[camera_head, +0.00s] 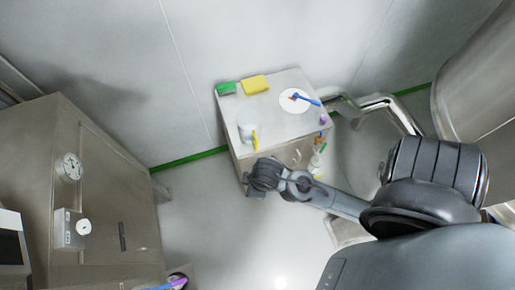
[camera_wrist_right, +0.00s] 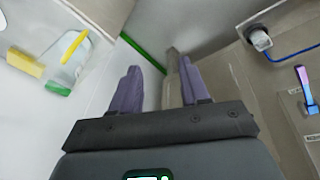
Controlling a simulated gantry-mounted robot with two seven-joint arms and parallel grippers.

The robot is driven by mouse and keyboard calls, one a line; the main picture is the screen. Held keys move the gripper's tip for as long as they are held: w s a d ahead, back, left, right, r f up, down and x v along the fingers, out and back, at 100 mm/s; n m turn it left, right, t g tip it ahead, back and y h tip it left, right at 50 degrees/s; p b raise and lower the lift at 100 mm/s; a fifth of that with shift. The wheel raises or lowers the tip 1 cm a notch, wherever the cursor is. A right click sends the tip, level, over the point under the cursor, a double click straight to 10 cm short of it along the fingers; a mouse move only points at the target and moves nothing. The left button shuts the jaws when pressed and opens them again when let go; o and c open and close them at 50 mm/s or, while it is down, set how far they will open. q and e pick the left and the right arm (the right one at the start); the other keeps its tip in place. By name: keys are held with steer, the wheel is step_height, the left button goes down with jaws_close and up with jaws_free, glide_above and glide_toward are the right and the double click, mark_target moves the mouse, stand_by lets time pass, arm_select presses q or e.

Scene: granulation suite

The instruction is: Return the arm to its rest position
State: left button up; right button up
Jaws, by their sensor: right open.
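My right arm comes in from the right in the head view, and its wrist end (camera_head: 263,176) hangs in front of the near left corner of a steel cabinet (camera_head: 238,110). The fingertips cannot be made out there. In the right wrist view, my right gripper (camera_wrist_right: 160,85) has its two purple-grey fingers spread apart. Nothing is between them except the floor and wall edge behind. My left gripper is not in view.
On the cabinet top are a green item (camera_head: 226,88), a yellow block (camera_head: 256,85), a white disc (camera_head: 294,101) with a blue-handled tool, and a clear container with a yellow piece (camera_head: 254,140). A large steel unit (camera_head: 120,190) stands left. Floor between is clear.

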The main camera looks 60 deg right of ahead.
steer(key=shift+m+t+y, duration=0.3)
steer(key=shift+m+t, duration=0.1)
steer(key=shift+m, duration=0.5)
steer(key=r, duration=0.1)
steer(key=s+a+r, duration=0.1)
steer(key=s+r, duration=0.1)
steer(key=shift+s+a+r, duration=0.1)
steer(key=shift+a+r, duration=0.1)
steer(key=shift+a, duration=0.05)
steer(key=shift+r, duration=0.1)
step_height(320, 180, up, 7)
steer(key=p, duration=0.7)
steer(key=shift+r+p, duration=0.15)
steer(key=shift+p, duration=0.15)
steer(key=shift+o, duration=0.4)
